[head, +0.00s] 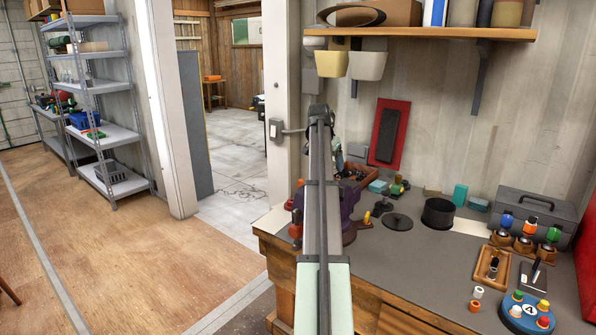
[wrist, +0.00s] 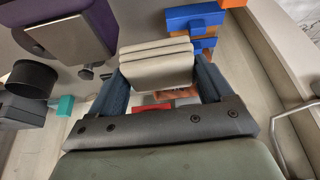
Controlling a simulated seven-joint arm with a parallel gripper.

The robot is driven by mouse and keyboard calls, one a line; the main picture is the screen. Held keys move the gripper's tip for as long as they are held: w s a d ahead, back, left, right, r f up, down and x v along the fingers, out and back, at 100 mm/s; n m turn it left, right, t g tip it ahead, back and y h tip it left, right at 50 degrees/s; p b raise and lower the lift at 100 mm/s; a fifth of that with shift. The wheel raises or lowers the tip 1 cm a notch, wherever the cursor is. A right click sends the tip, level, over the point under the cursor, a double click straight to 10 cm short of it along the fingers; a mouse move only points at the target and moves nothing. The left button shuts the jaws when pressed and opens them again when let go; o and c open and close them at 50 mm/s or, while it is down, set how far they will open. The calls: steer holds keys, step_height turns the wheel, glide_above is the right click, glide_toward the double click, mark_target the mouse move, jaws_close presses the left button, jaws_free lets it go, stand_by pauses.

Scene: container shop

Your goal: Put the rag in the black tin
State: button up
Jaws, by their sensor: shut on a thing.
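The rag (wrist: 155,70) is a cream, folded, layered pad. It sits between the two dark blue fingers of my gripper (wrist: 162,76) in the wrist view, and the fingers are shut on it. The black tin (head: 439,214) is a short dark cylinder on the grey bench top in the head view. It also shows at the left edge of the wrist view (wrist: 32,78), apart from the rag. Its inside is too dark to make out. In the head view my arm hides the rag and most of my gripper.
A flat black disc with a knob (head: 397,221) lies left of the tin. A purple device (head: 348,212) stands on the bench behind my arm. A grey toolbox (head: 535,212), teal blocks (head: 460,195) and a wooden tray (head: 492,268) are on the right. A shelf (head: 420,33) hangs above.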

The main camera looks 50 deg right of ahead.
steer(key=s+d, duration=0.5)
steer(key=s, duration=0.4)
steer(key=s+d, duration=0.4)
steer(key=s, duration=0.5)
steer(key=r, duration=0.2)
glide_above(439, 214)
steer(key=w+d, duration=0.1)
steer(key=d, duration=0.4)
steer(key=shift+a+f, duration=0.15)
steer(key=shift+f, duration=0.1)
step_height(439, 214, down, 8)
steer(key=o, duration=0.9)
